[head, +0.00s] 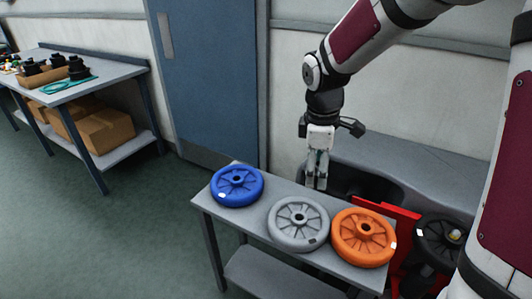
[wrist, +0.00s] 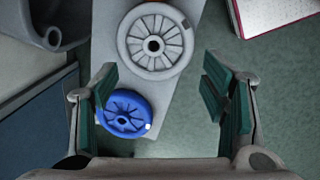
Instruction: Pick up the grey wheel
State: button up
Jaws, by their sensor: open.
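The grey wheel (head: 299,223) lies flat on the small grey table, between a blue wheel (head: 237,186) and an orange wheel (head: 363,237). It has spokes and a dark centre hole. In the wrist view the grey wheel (wrist: 155,41) is beyond the fingertips, near the top, and the blue wheel (wrist: 126,113) is lower, close to the left finger. My gripper (head: 317,182) points down above the back edge of the table, behind the grey wheel. In the wrist view my gripper (wrist: 160,95) is open, with green-lined fingers wide apart and nothing held.
The table (head: 222,207) is narrow, with a lower shelf. Behind it is a dark tank area. At right are a red panel (head: 395,235) and a black wheel (head: 438,240). A workbench (head: 105,77) with boxes is at left. The green floor (head: 110,240) is clear.

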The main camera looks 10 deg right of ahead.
jog(key=w+f+n+y, duration=0.1)
jog(key=w+f+n, duration=0.4)
jog(key=f, duration=0.5)
jog(key=m, duration=0.1)
send_over(301, 214)
notch_tip(301, 214, down, 8)
jog(key=shift+g, duration=0.4)
jog(key=shift+s+a+f, duration=0.1)
jog(key=shift+s+f, duration=0.1)
jog(key=shift+f, duration=0.7)
jog(key=shift+s+a+f, duration=0.1)
jog(key=shift+s+f, duration=0.15)
jog(key=shift+f, duration=0.7)
jog(key=shift+s+f, duration=0.2)
jog(key=shift+f, duration=0.7)
jog(key=shift+c, duration=0.6)
grip_shut()
